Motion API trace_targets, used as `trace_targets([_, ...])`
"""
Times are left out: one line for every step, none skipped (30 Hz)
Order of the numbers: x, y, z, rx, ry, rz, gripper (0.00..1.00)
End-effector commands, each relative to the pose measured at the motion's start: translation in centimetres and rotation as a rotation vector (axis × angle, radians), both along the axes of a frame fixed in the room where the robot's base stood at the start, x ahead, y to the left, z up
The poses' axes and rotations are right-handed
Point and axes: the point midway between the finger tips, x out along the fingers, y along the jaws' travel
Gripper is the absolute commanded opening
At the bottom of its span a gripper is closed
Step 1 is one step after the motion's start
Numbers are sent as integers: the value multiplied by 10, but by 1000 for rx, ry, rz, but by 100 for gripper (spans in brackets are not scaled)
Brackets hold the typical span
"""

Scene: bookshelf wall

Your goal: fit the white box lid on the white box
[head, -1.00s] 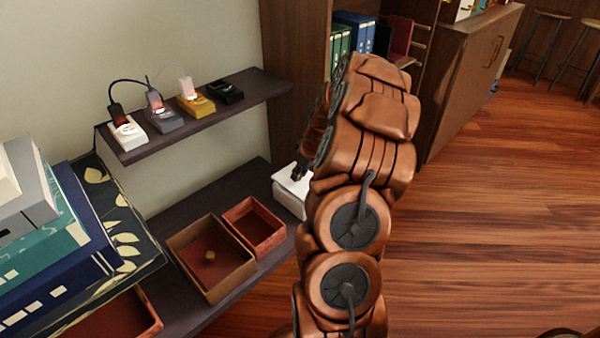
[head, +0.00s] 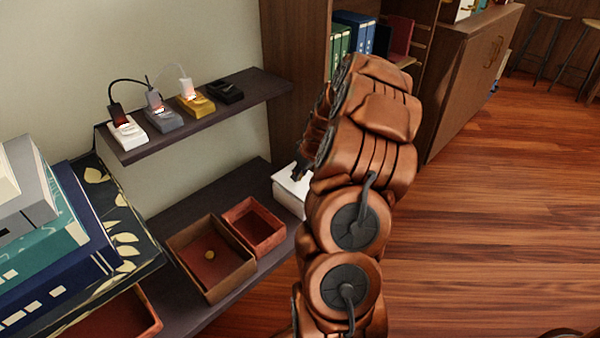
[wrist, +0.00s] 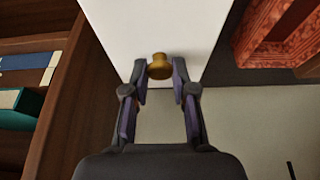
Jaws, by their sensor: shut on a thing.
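The white box lid (wrist: 155,28) fills the top middle of the wrist view, with a round brass knob (wrist: 159,66) near its edge. My gripper (wrist: 160,78) is shut on that knob, one finger on each side. In the head view a white shape (head: 291,188) shows at the right end of the lower shelf, partly behind my arm. My gripper (head: 300,172) is over it, mostly hidden by my arm. I cannot separate lid from white box there, nor tell how the lid sits on the box.
A red box (head: 254,228) and a brown box (head: 210,258) with a knob inside stand left of the white shape on the lower shelf (head: 190,212). The upper shelf (head: 180,138) holds several small plugged-in blocks. Stacked books (head: 60,240) are at left.

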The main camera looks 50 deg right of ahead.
Motion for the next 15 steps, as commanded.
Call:
trace_targets([0, 0, -1, 0, 0, 0, 0])
trace_targets([0, 0, -1, 0, 0, 0, 0])
trace_targets([0, 0, -2, 0, 0, 0, 0])
trace_targets([0, 0, -3, 0, 0, 0, 0])
trace_targets([0, 0, -3, 0, 0, 0, 0])
trace_targets([0, 0, -4, 0, 0, 0, 0])
trace_targets([0, 0, -5, 0, 0, 0, 0])
trace_targets([0, 0, -6, 0, 0, 0, 0])
trace_targets([0, 0, -6, 0, 0, 0, 0])
trace_targets([0, 0, -7, 0, 0, 0, 0])
trace_targets([0, 0, -8, 0, 0, 0, 0])
trace_targets([0, 0, -8, 0, 0, 0, 0])
trace_targets([0, 0, -9, 0, 0, 0, 0])
trace_targets([0, 0, -10, 0, 0, 0, 0])
trace_targets([0, 0, -10, 0, 1, 0, 0])
